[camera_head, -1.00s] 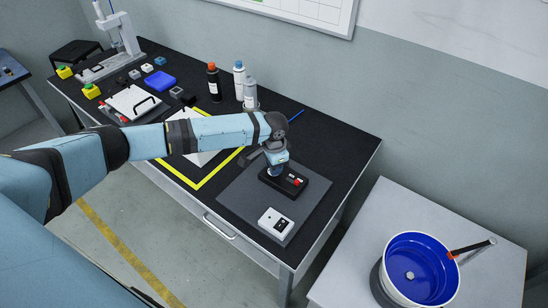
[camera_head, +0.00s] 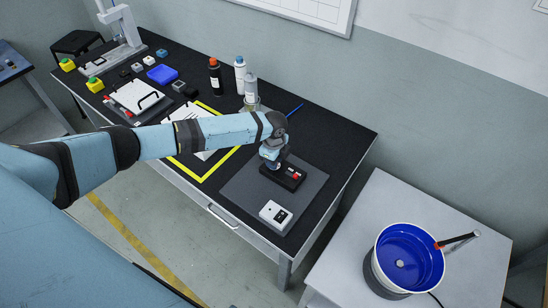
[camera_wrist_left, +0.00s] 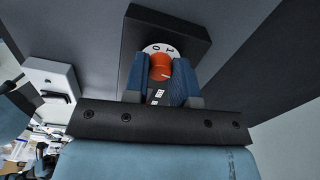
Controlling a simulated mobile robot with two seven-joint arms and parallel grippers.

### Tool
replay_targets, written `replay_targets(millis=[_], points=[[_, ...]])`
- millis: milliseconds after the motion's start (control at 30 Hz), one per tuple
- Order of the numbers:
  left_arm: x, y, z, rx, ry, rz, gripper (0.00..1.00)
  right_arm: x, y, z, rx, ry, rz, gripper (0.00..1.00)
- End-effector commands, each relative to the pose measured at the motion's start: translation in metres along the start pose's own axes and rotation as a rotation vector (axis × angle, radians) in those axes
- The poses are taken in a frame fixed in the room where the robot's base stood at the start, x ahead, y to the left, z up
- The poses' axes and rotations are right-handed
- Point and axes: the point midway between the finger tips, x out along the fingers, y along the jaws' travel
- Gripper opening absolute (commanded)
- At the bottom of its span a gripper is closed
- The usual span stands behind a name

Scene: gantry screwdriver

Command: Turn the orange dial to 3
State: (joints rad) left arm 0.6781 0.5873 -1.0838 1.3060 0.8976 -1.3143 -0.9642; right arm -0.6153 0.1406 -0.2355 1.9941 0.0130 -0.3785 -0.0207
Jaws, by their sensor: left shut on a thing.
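The orange dial (camera_wrist_left: 160,66) sits on a white round scale on a black box (camera_wrist_left: 165,25) in the left wrist view. The digits 1 and 0 show at the scale's far edge; the rest of the scale is hidden by the fingers. My left gripper (camera_wrist_left: 168,75) is shut on the dial, with one blue finger on each side of it. My right gripper is not in view.
The box stands on a grey mat (camera_head: 246,188) near the table's right end. A white box with a black switch (camera_head: 275,214) lies in front, also in the left wrist view (camera_wrist_left: 52,85). Bottles (camera_head: 240,75) stand behind. A blue pot (camera_head: 408,255) is on the side table.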

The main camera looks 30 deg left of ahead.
Motion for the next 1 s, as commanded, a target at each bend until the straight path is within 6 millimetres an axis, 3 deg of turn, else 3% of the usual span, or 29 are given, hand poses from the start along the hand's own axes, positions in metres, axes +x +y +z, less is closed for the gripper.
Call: replay_targets(millis=[400, 1000], points=[[-0.0001, 0.0002, -0.0014, 0.232, 0.003, 0.000, 0.01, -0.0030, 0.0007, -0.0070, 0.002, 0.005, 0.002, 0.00], [0.0002, 0.0004, -0.0016, 0.281, 0.003, 0.000, 0.01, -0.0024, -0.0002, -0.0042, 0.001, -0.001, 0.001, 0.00]])
